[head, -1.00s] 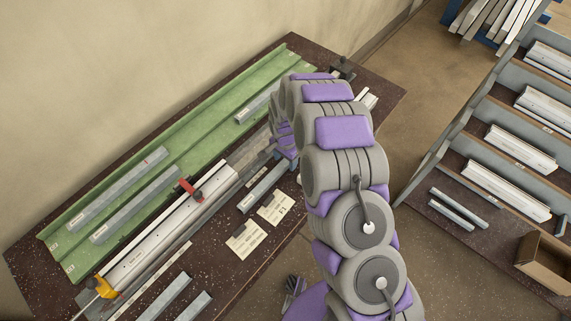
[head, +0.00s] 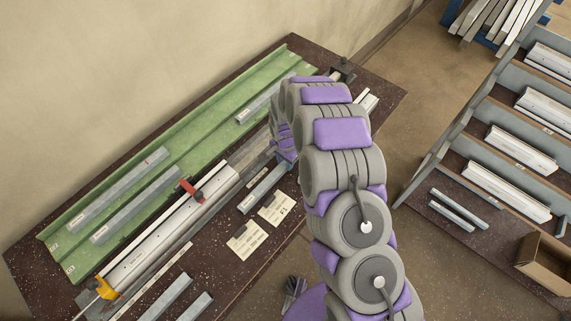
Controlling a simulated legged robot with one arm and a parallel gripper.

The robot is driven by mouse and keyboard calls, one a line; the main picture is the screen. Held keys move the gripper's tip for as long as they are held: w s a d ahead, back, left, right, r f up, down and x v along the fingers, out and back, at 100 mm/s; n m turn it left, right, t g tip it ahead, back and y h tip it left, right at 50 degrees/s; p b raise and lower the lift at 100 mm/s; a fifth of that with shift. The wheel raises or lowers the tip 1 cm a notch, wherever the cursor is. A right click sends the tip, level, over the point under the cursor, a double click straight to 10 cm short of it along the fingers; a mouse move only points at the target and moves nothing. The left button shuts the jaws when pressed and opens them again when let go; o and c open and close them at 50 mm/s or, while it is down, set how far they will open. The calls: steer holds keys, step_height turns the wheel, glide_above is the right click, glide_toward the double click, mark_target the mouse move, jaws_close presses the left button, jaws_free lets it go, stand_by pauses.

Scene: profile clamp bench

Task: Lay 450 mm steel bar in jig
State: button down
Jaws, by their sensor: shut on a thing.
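My gripper (head: 285,155) is at the jig's right part, low over the bench and mostly hidden behind my own arm. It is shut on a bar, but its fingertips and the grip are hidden. A grey steel bar (head: 262,190) runs up to just below it; I cannot tell if this is the held one. The jig (head: 165,235) is a long pale metal rail with a red clamp (head: 188,187) midway and a yellow stop (head: 106,288) at its lower left end. A darker grey strip (head: 250,152) continues its line towards my gripper.
A green tray (head: 190,130) behind the jig holds several grey bars (head: 135,172). Two white cards (head: 246,240) and more bars (head: 166,297) lie at the bench front. A black clamp (head: 343,70) stands at the far end. Stepped shelves (head: 480,150) with profiles are at right.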

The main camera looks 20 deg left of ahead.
stand_by(0.4)
step_height(320, 180, up, 9)
steer(key=w+d+r+n+b, duration=0.1)
steer(key=d+r, duration=0.2)
steer(key=d, duration=0.7)
steer(key=w+d+r+n+b, duration=0.1)
steer(key=d+r+n, duration=0.1)
steer(key=d, duration=0.8)
steer(key=w+d+r+n+b, duration=0.1)
steer(key=d+r, duration=0.3)
steer(key=d, duration=0.7)
steer(key=shift+w+r+b, duration=0.2)
steer(key=shift+r+b, duration=0.1)
steer(key=shift+r, duration=0.1)
